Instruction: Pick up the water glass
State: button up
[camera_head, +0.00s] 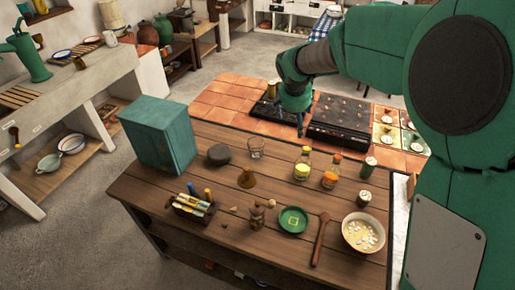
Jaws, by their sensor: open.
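A small clear water glass (256,147) stands upright on the wooden table (140,190), near its back edge. It looks empty. My gripper (300,125) points down at the end of my green arm, above and to the right of the glass in the picture, in front of the dark stove top. It is open and apart from the glass, with nothing seen between its small, dark fingers.
A dark stone (219,154) and teal cabinet (160,135) stand left of the glass. Two bottles (303,163) (331,172) stand to its right, and a brown cone-shaped item (247,178) in front. A bowl (363,233) and wooden spoon (320,240) are at front right.

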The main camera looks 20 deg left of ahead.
jog(key=w+a+f+p, duration=0.1)
jog(key=w+a+f, duration=0.1)
jog(key=a+f, duration=1.2)
jog(key=a, duration=0.4)
jog(key=shift+w+a+f+p, duration=0.25)
jog(key=shift+f+p, duration=0.1)
jog(key=shift+f, duration=0.05)
jog(key=b, duration=0.1)
send_near(256, 145)
jog(key=s+d+f, duration=0.1)
jog(key=d+f, duration=0.1)
jog(key=shift+a+r, duration=0.15)
jog(key=shift+r, duration=0.05)
jog(key=shift+f, duration=0.1)
jog(key=shift+a+b+x, duration=0.2)
jog(key=shift+b+x, duration=0.35)
jog(key=shift+x, duration=1.95)
jog(key=shift+w, duration=0.1)
jog(key=shift+c, duration=0.5)
jog(key=c, duration=1.3)
